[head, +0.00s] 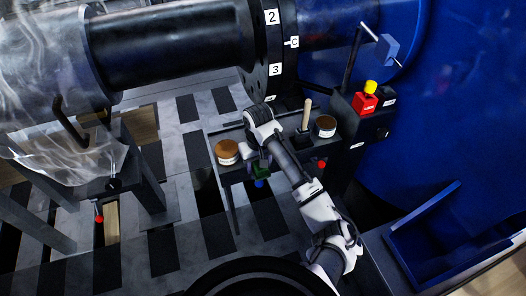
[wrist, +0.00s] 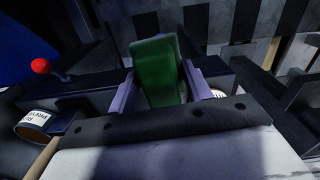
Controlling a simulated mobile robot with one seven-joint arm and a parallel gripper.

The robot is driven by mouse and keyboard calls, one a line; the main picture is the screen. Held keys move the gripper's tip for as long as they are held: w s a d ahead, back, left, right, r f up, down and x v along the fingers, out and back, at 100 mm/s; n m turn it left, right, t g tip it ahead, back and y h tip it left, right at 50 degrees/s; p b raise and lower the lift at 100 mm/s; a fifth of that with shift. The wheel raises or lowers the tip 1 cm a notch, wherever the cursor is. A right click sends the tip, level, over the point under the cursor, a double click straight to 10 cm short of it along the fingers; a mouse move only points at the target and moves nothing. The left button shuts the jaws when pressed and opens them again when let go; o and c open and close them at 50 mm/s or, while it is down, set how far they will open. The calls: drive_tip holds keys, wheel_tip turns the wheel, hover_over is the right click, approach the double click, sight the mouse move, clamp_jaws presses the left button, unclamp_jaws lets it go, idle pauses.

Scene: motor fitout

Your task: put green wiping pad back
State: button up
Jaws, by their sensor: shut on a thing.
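The green wiping pad (wrist: 158,72) stands between the two pale purple fingers of my gripper (wrist: 160,88) in the wrist view. The gripper is shut on it, with the pad reaching beyond the fingertips. In the head view the pad (head: 261,171) shows as a small dark green patch under my gripper (head: 258,164), at the front edge of the narrow dark shelf (head: 222,181). A small blue thing (head: 260,183) shows just below the pad. I cannot tell whether the pad touches the shelf. My wrist hides part of the shelf behind it.
On the shelf stand a brown-topped tin (head: 227,149) left of my gripper, a wooden handle (head: 307,114) in a dark holder, and another tin (head: 325,126) to the right. A red knob (head: 321,164) sticks out in front. A red-and-yellow device (head: 366,98) stands further right.

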drive_tip(key=s+d+n+b, duration=0.5)
drive_tip(key=s+n+b, duration=0.2)
drive_tip(key=n+b, duration=1.15)
drive_tip(key=shift+m, duration=0.65)
drive_tip(key=w+a, duration=0.1)
drive_tip(key=w, duration=0.4)
drive_tip(key=w+a+b, duration=0.1)
drive_tip(key=w+a, duration=0.1)
drive_tip(key=w, duration=0.4)
drive_tip(key=w+a, duration=0.2)
drive_tip(key=w, duration=0.4)
drive_tip(key=shift+r+b, duration=0.2)
drive_tip(key=shift+b, duration=0.2)
drive_tip(key=shift+f, duration=1.75)
drive_tip(key=shift+f, duration=0.1)
drive_tip(key=o, duration=0.6)
drive_tip(key=shift+f, duration=0.1)
drive_tip(key=o, duration=0.3)
drive_tip(key=shift+o, duration=0.2)
